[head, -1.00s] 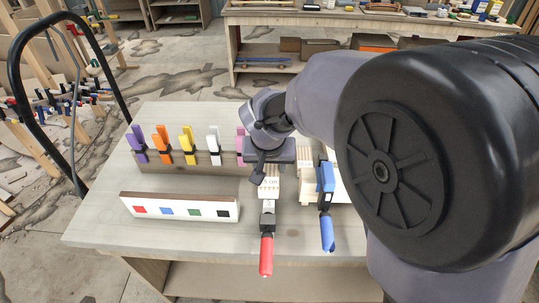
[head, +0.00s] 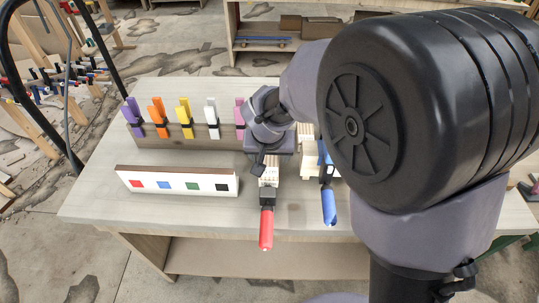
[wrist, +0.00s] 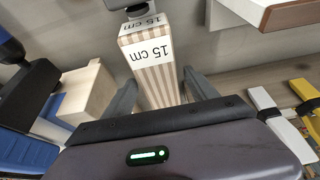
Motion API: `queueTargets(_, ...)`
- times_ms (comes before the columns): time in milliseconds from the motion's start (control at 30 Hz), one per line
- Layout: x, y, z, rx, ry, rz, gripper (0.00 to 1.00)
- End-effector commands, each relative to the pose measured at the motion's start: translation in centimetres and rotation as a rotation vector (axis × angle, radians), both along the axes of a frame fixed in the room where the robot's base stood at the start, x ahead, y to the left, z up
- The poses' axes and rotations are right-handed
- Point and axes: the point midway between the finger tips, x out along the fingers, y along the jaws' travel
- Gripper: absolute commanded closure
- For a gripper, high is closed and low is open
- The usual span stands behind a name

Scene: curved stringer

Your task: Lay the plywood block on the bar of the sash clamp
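The plywood block (wrist: 158,82) shows in the wrist view as a striped piece with a white "15 cm" label, between the two fingers of my gripper (wrist: 161,76). The fingers lie close along both sides; I cannot tell whether they press on it. Whether the block touches the bar is not clear.
A blue-handled clamp (head: 328,207) and a pale wooden piece (head: 308,155) stand close on the right. A white board with coloured squares (head: 178,181) lies on the left. Several coloured spring clamps (head: 184,118) stand on a rail behind it. The front left bench top is clear.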

Motion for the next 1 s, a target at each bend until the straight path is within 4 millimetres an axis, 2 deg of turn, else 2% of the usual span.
queueTargets(167, 0.0, 0.0, 0.6, 0.000, 0.000, 0.000, 0.33)
queueTargets(267, -0.7, 0.1, 2.6, 0.001, -0.002, 0.000, 0.33)
queueTargets(500, -3.3, 0.1, 8.9, 0.002, -0.003, 0.001, 0.33)
queueTargets(667, -4.4, 0.2, 11.1, 0.001, -0.001, 0.000, 0.33)
queueTargets(767, -5.4, -1.1, 12.5, 0.016, -0.005, -0.025, 0.33)
queueTargets(867, -9.2, -5.1, 15.7, 0.080, -0.016, -0.109, 0.33)
queueTargets(900, -11.5, -6.8, 16.9, 0.117, -0.021, -0.148, 0.33)
queueTargets(1000, -17.1, -9.5, 18.5, 0.211, -0.045, -0.224, 0.33)
